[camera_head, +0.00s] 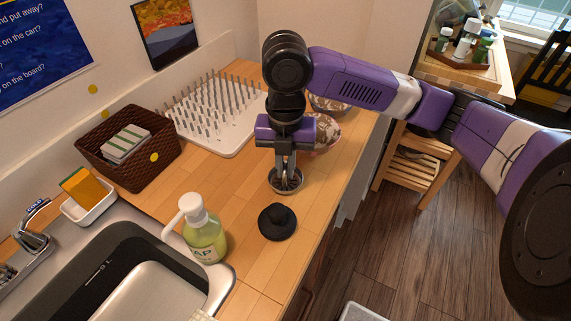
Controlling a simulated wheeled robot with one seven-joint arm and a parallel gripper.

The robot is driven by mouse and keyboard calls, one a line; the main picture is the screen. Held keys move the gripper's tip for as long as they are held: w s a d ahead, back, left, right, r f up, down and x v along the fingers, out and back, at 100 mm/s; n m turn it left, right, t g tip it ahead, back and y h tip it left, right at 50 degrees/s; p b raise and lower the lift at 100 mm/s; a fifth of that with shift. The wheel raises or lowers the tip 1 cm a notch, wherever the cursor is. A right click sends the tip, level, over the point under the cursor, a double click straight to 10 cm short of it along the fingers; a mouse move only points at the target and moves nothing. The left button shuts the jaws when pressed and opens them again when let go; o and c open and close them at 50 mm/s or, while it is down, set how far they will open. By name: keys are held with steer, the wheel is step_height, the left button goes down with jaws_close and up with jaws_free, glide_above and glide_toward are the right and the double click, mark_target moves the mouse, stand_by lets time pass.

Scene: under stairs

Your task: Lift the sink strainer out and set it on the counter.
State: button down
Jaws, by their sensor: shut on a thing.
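The sink strainer (287,187) is a round metal basket at the middle of the picture, over the wooden counter (250,190). My gripper (286,168) points down and is shut on the strainer's middle part. The strainer looks level and at or just above the counter; I cannot tell whether it touches. The sink (122,240) is at the lower left, with a dark basin and a metal panel inside it.
A black stopper-like piece (277,222) lies just in front of the strainer. A soap bottle (205,240) stands by the sink's rim. A drying rack (215,138), a brown basket (118,172) and patterned bowls (327,133) stand behind. The counter's right edge is close.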

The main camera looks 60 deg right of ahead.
steer(key=c, duration=1)
jaws_free()
steer(key=shift+r, duration=0.1)
steer(key=shift+r+p, duration=3.2)
steer(key=shift+r, duration=0.7)
